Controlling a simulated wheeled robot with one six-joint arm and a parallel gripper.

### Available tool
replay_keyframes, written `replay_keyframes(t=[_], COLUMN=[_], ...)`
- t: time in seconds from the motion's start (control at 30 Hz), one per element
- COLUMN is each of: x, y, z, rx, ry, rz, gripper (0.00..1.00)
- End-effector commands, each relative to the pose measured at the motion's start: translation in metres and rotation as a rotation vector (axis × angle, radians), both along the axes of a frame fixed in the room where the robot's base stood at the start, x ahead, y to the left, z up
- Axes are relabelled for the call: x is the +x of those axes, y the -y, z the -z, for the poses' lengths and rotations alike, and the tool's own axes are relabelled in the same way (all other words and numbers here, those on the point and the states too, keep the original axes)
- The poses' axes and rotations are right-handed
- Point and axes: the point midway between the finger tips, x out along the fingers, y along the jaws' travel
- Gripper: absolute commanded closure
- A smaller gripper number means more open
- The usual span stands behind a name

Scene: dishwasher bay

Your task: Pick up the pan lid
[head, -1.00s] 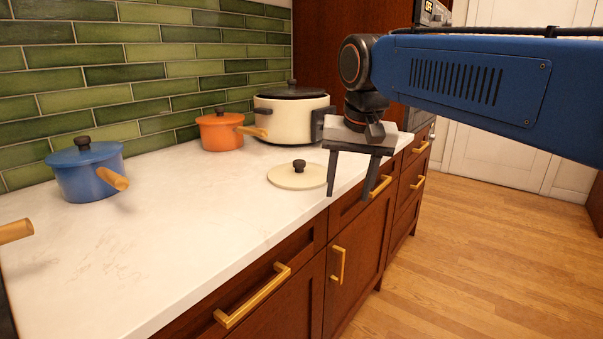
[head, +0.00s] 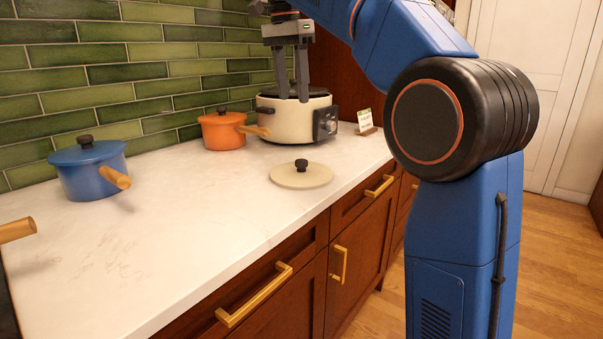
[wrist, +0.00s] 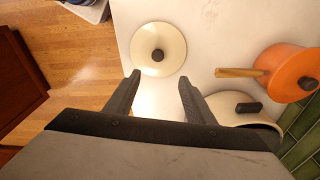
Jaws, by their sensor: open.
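The pan lid (head: 301,178) is a round cream disc with a dark knob, lying flat on the white counter near its front edge. In the wrist view the lid (wrist: 145,35) is whole, just beyond the fingertips, with its knob facing up. My gripper (head: 292,95) points down, in front of the large cream cooker in the head view, above and farther back than the lid. In the wrist view my gripper (wrist: 160,80) has its two dark fingers spread with nothing between them. It does not touch the lid.
The cream cooker (head: 270,122) stands behind the lid. An orange saucepan (head: 222,138) with a wooden handle is left of it, and a blue saucepan (head: 85,175) is farther left. A small card on a stand (head: 366,120) is at the right. The counter's (head: 170,235) front middle is clear.

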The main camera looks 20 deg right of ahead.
Motion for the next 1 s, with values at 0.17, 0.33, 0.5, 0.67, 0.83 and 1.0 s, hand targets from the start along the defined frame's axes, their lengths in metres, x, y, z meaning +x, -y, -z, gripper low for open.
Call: replay_keyframes(t=[0.17, 0.33, 0.5, 0.67, 0.83, 1.0], x=[0.001, 0.002, 0.003, 0.005, 0.006, 0.006], y=[0.001, 0.004, 0.007, 0.01, 0.012, 0.013], z=[0.014, 0.041, 0.071, 0.098, 0.116, 0.123], rx=[0.0, 0.0, 0.0, 0.0, 0.0, 0.0], ry=[-0.003, -0.003, -0.003, -0.003, -0.002, 0.0], rz=[0.007, 0.006, 0.005, 0.005, 0.005, 0.005], gripper=[0.51, 0.51, 0.51, 0.51, 0.51, 0.51])
